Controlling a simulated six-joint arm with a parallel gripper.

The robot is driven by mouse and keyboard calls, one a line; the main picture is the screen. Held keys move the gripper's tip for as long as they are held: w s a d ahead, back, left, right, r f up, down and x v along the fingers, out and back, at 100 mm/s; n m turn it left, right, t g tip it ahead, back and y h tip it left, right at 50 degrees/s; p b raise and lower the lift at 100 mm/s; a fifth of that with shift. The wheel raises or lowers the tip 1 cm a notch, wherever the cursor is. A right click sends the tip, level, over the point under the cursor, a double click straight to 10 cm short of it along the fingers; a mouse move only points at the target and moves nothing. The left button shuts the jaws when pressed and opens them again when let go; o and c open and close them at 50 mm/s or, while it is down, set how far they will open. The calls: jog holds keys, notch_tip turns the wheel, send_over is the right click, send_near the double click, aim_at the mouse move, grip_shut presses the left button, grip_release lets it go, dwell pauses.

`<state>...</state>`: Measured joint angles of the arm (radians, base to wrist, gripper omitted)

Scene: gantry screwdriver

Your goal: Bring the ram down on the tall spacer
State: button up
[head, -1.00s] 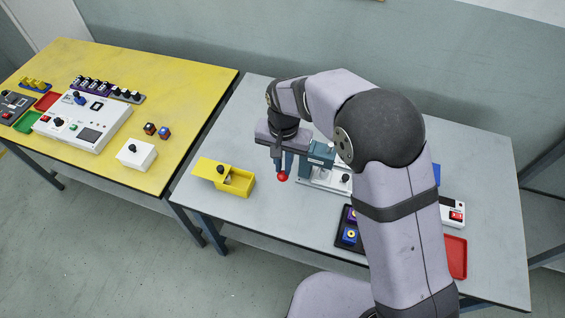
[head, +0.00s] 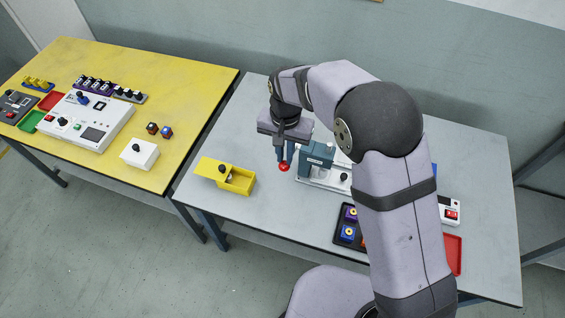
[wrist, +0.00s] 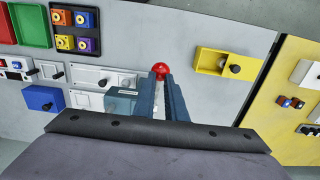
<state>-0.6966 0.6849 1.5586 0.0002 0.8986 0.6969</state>
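The press has a teal body (head: 318,157) on a white base plate (head: 325,184). Its lever ends in a red ball (head: 284,167), left of the body. My gripper (head: 283,164) points down with its fingertips at the ball. In the wrist view, the fingers (wrist: 160,80) reach to either side of the red ball (wrist: 160,70) and appear closed on it. The teal body (wrist: 120,101) is just left of the fingers there. I cannot make out the ram or the tall spacer; the press body and my arm cover much of that area.
A yellow open box (head: 225,175) with a black knob stands left of the press. A black tray (head: 337,238) with coloured blocks and a red tray (head: 453,254) lie at right, partly behind my arm. A yellow table (head: 190,90) stands at left. The bench between the yellow box and press is clear.

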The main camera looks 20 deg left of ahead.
jog(key=shift+r+p, duration=2.5)
jog(key=shift+r, duration=0.55)
jog(key=n, duration=0.2)
jog(key=shift+w+a+f+n, duration=0.1)
jog(key=shift+w+a+n, duration=0.15)
jog(key=shift+w+n, duration=0.05)
jog(key=s+d+f+n+g+h, duration=0.15)
jog(key=s+d+f+n, duration=0.3)
jog(key=s+d, duration=0.65)
jog(key=s+d+r+m+b, duration=0.1)
jog(key=s+d+m, duration=0.15)
jog(key=d, duration=0.45)
jog(key=s+d+m+b, duration=0.1)
jog(key=s+d+b, duration=0.1)
jog(key=s+d, duration=0.3)
jog(key=w+d+r+m+t+y+b, duration=0.1)
jog(key=w+d+r+m, duration=0.2)
jog(key=d, duration=0.5)
jog(key=shift+w+m, duration=0.3)
